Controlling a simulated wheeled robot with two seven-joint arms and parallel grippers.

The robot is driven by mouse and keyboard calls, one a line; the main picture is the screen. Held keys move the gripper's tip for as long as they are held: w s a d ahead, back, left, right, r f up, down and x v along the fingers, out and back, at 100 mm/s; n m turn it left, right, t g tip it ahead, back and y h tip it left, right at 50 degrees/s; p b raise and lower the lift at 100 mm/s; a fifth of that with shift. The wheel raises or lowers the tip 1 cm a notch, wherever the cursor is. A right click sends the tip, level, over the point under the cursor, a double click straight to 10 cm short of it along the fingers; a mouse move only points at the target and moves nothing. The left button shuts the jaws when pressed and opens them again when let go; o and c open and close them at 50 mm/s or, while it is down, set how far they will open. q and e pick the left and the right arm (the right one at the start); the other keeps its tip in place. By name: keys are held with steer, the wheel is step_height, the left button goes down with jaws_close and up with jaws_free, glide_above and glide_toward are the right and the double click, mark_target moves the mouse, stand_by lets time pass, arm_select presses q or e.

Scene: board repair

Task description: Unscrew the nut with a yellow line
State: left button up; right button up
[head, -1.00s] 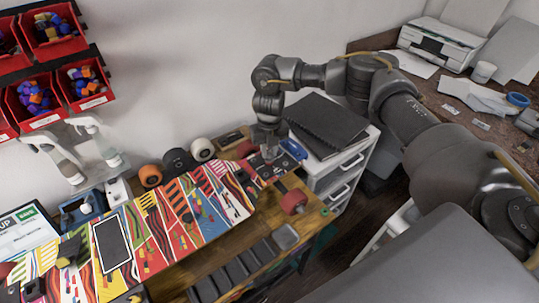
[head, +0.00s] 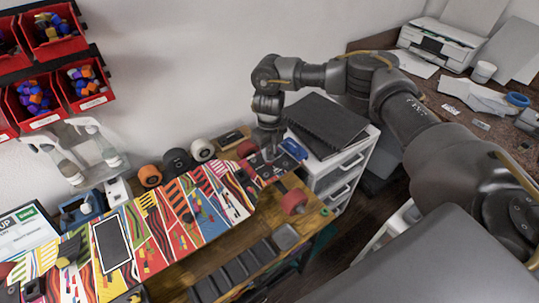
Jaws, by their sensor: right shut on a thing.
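The skateboard (head: 205,212), with a colourful striped deck, lies diagonally on the wooden workbench. A red wheel (head: 294,202) shows near its right end, and another red wheel (head: 247,149) sits beside my gripper. My right gripper (head: 268,153) points down at the board's right end, between these wheels. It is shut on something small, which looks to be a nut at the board. The fingers hide it, and no yellow line can be made out. My left gripper is not in view.
Loose wheels, one orange (head: 150,176), one black (head: 177,162) and one white (head: 202,149), stand behind the board. A blue object (head: 293,149) lies right of my gripper. Black folders (head: 327,122) lie on a white drawer unit (head: 345,178). Red bins hang at upper left.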

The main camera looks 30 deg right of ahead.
steer(key=n, duration=0.5)
steer(key=shift+n, duration=0.3)
steer(key=shift+r, duration=0.1)
steer(key=shift+r+p, duration=1)
steer(key=shift+r, duration=0.6)
step_height(320, 180, up, 7)
steer(key=p, duration=0.4)
steer(key=shift+p, duration=0.3)
